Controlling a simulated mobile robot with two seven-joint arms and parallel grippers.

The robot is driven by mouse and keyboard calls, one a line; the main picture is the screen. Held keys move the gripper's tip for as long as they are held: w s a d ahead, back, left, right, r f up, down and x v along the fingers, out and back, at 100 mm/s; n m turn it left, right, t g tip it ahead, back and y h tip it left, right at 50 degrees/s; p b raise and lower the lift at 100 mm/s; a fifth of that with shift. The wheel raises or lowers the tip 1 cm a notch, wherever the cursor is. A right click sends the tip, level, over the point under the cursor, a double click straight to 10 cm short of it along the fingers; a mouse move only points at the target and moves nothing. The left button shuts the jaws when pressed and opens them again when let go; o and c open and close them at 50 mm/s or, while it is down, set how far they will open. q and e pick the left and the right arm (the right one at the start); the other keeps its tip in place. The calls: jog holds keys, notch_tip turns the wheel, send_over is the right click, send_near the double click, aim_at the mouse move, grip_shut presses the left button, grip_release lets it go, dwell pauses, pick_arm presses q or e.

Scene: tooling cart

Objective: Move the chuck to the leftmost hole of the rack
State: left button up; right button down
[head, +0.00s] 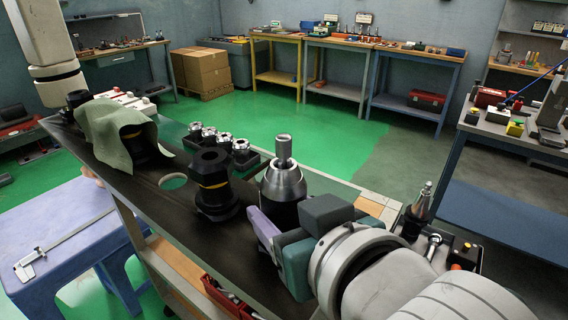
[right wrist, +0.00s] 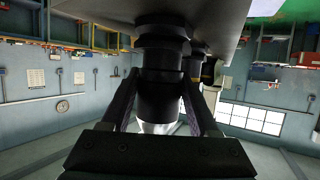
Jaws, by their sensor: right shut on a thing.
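The chuck (head: 283,183), with a silver cone top and a dark lower body, is between the fingers of my right gripper (head: 290,226). The gripper is shut on it. The right wrist view, which looks upside down, shows the chuck's dark body (right wrist: 160,95) between both fingers (right wrist: 160,110). I cannot tell whether its lower end is in the rack or just above it. The rack (head: 150,200) is a long dark plate with an empty round hole (head: 173,181) near its middle. A green-grey cloth (head: 112,128) covers part of the left side. My left gripper is not seen.
A black holder with a yellow band (head: 213,185) stands between the empty hole and the chuck. A dark piece (head: 77,99) stands at the far left end. Several small silver collets (head: 225,140) sit behind. A blue stool (head: 70,240) with a caliper is left of the cart.

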jog(key=shift+r, duration=0.15)
jog(key=shift+c, duration=1.7)
grip_release()
jog(key=shift+w, duration=0.1)
jog(key=shift+o, duration=1.4)
jog(key=shift+s+f, duration=0.2)
jog(key=shift+f, duration=0.2)
jog(key=v, duration=1)
jog(key=s+d+f+m+g+h, duration=0.3)
jog(key=s+d+f+g+h, duration=0.35)
jog(key=s+d, duration=0.65)
notch_tip(320, 180, up, 26)
jog(key=d+g+y+p, duration=0.1)
jog(key=g+p, duration=0.1)
jog(key=p, duration=2.4)
jog(key=shift+s+d+f+p, duration=0.2)
jog(key=shift+d+f+p, duration=0.05)
jog(key=shift+d+p, duration=0.1)
